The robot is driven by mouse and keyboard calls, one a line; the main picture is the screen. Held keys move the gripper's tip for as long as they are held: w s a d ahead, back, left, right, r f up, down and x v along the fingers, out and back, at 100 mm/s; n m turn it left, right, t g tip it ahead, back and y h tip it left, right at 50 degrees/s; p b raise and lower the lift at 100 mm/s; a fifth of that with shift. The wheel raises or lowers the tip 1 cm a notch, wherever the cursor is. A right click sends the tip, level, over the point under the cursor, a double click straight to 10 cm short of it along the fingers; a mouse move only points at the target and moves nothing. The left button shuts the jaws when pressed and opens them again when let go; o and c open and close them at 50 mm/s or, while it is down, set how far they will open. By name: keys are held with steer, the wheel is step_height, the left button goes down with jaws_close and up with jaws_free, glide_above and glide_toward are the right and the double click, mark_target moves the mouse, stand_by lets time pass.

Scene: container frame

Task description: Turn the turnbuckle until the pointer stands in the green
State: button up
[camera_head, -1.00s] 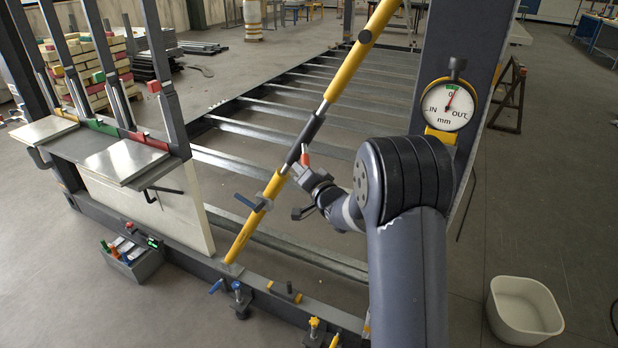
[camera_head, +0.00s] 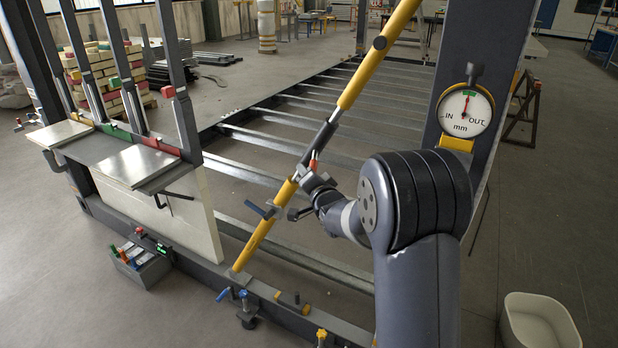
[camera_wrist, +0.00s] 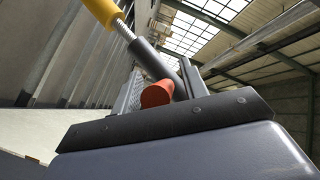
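The turnbuckle (camera_head: 318,146) is the dark sleeve in the middle of a slanting yellow brace, with bare threaded rod at its ends. A red-tipped handle (camera_head: 314,160) sticks out from it. My gripper (camera_head: 312,174) is at this handle; in the wrist view the red handle (camera_wrist: 157,94) lies between the two fingers (camera_wrist: 160,78), which appear closed on it. The far end of the handle is hidden. The dial gauge (camera_head: 465,124) hangs on the dark post at right, marked IN and OUT. Its red pointer (camera_head: 465,104) points up at the small green field (camera_head: 469,93).
Steel cross members (camera_head: 290,131) of the frame lie behind. A shelf with plates (camera_head: 135,165) stands at left, a tool box (camera_head: 141,264) below it. A white bin (camera_head: 540,322) stands on the floor at right.

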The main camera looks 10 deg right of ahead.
steer(key=b+v, duration=0.1)
steer(key=v, duration=1)
steer(key=shift+w+d, duration=0.1)
steer(key=shift+w, duration=0.05)
steer(key=p+x, duration=0.1)
steer(key=x, duration=0.9)
steer(key=shift+w+f, duration=0.1)
steer(key=shift+w, duration=0.25)
stand_by(0.4)
